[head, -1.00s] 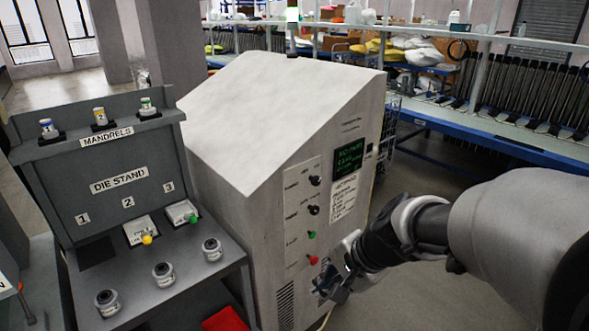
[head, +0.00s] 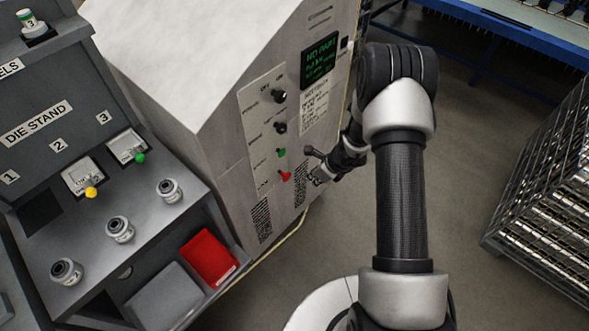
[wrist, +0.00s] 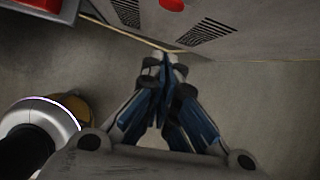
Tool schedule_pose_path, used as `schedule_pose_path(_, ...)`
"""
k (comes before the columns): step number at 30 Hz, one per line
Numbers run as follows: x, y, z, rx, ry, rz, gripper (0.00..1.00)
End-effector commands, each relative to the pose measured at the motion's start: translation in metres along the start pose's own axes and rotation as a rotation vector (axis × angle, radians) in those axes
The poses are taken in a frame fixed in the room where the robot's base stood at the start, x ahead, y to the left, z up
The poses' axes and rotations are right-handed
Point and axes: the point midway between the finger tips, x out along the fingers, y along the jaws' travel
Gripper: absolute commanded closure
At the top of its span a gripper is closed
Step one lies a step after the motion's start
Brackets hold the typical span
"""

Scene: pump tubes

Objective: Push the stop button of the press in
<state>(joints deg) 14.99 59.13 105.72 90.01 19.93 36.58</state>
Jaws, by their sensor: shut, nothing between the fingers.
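The press (head: 200,80) is the large off-white cabinet with a sloping top. Its control panel carries a red stop button (head: 285,176), standing out below a green button (head: 281,153). In the wrist view the red button (wrist: 171,5) is cut off by the top edge. My gripper (head: 314,178) is just right of the red button in the head view, small and partly hidden by my wrist. In the wrist view my gripper (wrist: 166,62) is shut and empty, with its blue-sided fingers together. Its tips lie below the red button in that picture, apparently apart from it.
Two black knobs (head: 280,96) and a green-lit screen (head: 320,59) are above the buttons. The die stand (head: 150,240) with several small cylinders and a red bin (head: 209,258) is at the left. A wire cage (head: 550,190) stands right. A cable runs along the press's base.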

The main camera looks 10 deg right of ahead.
Motion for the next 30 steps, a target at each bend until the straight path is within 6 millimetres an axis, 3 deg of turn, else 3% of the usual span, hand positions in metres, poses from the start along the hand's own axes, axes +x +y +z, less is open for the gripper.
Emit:
schedule_pose_path(17, 0.016, 0.000, -0.009, 0.036, 0.011, 0.000, 1.00)
schedule_pose_path(30, 0.104, 0.001, -0.010, 0.034, 0.011, 0.001, 1.00)
